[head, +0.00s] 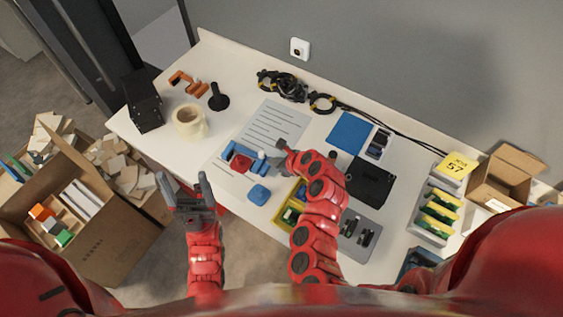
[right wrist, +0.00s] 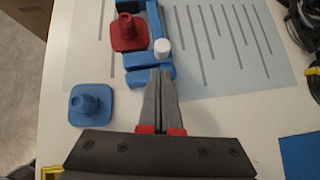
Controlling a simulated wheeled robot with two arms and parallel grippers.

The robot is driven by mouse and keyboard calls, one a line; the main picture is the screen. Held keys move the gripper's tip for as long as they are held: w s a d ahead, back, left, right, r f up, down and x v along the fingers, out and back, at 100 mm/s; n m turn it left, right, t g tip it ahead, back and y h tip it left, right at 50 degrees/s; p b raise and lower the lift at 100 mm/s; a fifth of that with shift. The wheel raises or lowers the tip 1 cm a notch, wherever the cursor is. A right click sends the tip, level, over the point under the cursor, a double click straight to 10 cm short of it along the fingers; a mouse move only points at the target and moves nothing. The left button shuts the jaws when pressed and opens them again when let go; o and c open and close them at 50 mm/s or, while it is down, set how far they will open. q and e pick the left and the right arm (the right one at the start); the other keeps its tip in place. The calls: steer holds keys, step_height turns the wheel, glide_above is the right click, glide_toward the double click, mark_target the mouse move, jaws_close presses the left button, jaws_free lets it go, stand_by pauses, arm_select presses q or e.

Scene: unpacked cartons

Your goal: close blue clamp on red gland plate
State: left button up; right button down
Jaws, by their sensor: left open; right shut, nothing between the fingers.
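The red gland plate (right wrist: 128,31), square with a round boss, lies in the blue clamp (right wrist: 135,60) on the striped sheet. Blue parts run along its right and near sides; a white cylinder (right wrist: 162,46) stands at the near right corner. In the head view the red plate (head: 241,163) and clamp (head: 228,150) are at mid-table. My right gripper (right wrist: 160,74) is shut and empty, its tips at the clamp's near blue bar; I cannot tell whether they touch. My left gripper (head: 183,185) is open and empty, off the table's front edge.
A loose blue gland plate (head: 258,194) lies near the front edge, left of my right gripper. Tape (head: 190,123), an orange clamp (head: 187,82) and a black stand (head: 219,97) are at the left. A yellow bin (head: 291,205) and black case (head: 370,183) are at the right.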

mark_target(262, 156)
steer(key=shift+w+a, duration=0.5)
steer(key=shift+w, duration=0.05)
steer(key=shift+a, duration=0.1)
steer(key=shift+w+a+r+p, duration=0.1)
steer(key=shift+w+a+p, duration=0.3)
steer(key=shift+a, duration=0.25)
steer(key=shift+w+a, duration=0.15)
steer(key=shift+a, duration=0.1)
